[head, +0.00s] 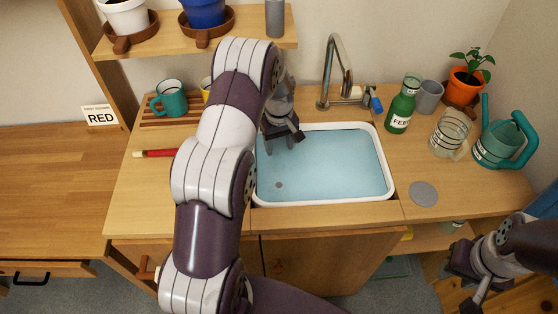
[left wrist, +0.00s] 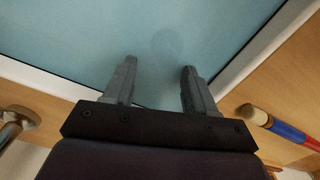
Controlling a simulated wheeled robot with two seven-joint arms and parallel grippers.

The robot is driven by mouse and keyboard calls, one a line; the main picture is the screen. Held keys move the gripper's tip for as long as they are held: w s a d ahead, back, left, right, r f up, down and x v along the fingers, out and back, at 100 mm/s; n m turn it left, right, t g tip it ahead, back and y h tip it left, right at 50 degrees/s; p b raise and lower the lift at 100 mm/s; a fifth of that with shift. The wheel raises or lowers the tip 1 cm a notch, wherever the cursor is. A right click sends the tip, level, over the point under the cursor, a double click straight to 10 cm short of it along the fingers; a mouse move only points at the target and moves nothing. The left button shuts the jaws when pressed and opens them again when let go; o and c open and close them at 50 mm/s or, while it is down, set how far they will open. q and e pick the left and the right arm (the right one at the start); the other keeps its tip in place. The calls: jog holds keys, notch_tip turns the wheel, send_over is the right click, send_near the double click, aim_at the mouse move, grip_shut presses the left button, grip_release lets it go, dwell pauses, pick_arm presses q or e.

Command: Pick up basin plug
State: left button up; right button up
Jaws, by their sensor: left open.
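The white-rimmed basin (head: 391,180) holds pale blue water. A small dark round spot (head: 279,184) shows on its floor near the front left; I cannot tell whether it is the plug or the drain. In the left wrist view a faint round patch (left wrist: 166,43) shows under the water beyond the fingertips. A flat grey disc (head: 423,193) lies on the counter right of the basin. My left gripper (head: 284,138) is open and empty over the basin's back left; its fingers also show in the left wrist view (left wrist: 157,76). My right gripper (head: 476,273) hangs at the lower right, its jaws unclear.
A tap (head: 336,70) stands behind the basin. A green bottle (head: 402,104), a glass jar (head: 450,134) and a teal watering can (head: 505,140) stand to the right. A red stick (head: 155,153) lies to the left. My left arm hides part of the counter.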

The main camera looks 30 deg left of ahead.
aim_at(276, 154)
pick_arm(q)
jog(key=f, duration=0.3)
jog(key=s+f, duration=0.1)
jog(key=shift+s+a+f, duration=0.1)
jog(key=shift+a+f, duration=0.1)
jog(key=shift+a, duration=0.05)
jog(key=shift+f, duration=0.25)
grip_shut()
jog(key=shift+r, duration=0.1)
